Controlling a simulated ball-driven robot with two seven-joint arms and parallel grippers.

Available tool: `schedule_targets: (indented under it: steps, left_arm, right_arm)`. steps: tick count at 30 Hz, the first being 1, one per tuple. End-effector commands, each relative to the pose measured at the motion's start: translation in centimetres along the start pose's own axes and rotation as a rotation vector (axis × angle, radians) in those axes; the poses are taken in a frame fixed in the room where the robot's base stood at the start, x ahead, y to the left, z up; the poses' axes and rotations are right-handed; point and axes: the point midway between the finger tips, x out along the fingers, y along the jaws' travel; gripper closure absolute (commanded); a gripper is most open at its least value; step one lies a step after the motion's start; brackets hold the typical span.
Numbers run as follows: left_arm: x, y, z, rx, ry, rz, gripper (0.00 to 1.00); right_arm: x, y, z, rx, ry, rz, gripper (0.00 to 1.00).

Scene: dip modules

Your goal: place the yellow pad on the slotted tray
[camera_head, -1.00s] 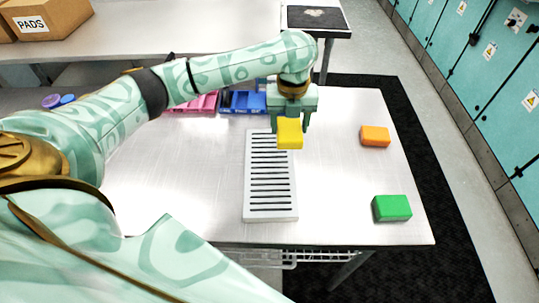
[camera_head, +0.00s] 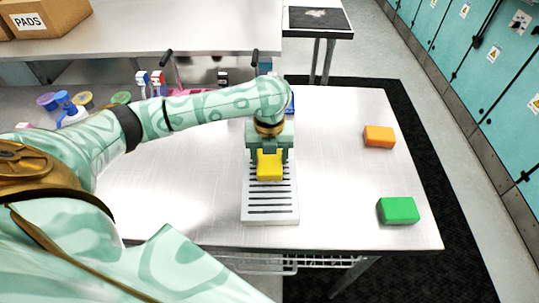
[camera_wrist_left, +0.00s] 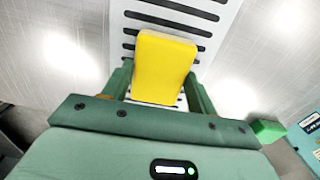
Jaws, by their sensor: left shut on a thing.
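The yellow pad (camera_head: 270,166) is held by my left gripper (camera_head: 269,158), which is shut on it. In the left wrist view the yellow pad (camera_wrist_left: 163,67) sits between the two green fingers, over the slotted tray (camera_wrist_left: 214,28). In the head view the slotted tray (camera_head: 270,215) is a pale plate with dark slots lying on the table. The pad appears over the tray's slotted part; whether it touches the tray is hard to tell. The tray's far end is hidden behind my gripper. My right gripper does not show.
An orange block (camera_head: 379,137) and a green block (camera_head: 398,210) lie on the table (camera_head: 335,200) to the right of the tray. Bottles and lidded containers stand at the back left. A cardboard box (camera_head: 45,18) marked PADS sits on a far bench.

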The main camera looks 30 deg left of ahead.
Motion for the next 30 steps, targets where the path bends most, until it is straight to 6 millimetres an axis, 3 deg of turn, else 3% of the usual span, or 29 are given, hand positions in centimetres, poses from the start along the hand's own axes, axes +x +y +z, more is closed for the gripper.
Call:
schedule_targets:
  steps: [1,3,14,24,30]
  left_arm:
    - [0.1,0.0,0.0,0.0,0.0,0.001,0.36]
    - [0.1,0.0,0.0,0.0,0.0,0.001,0.2]
    - [-0.7,0.0,0.0,0.001,-0.001,-0.001,0.2]
    - [-8.5,0.0,0.1,0.001,-0.004,-0.002,0.2]
    - [-11.5,0.0,0.0,0.0,-0.001,0.0,0.2]
  right_arm:
    - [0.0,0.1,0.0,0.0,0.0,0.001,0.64]
    - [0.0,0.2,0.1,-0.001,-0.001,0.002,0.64]
    - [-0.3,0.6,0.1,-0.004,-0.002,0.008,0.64]
    - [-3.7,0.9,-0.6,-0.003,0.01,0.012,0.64]
    - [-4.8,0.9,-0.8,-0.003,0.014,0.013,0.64]
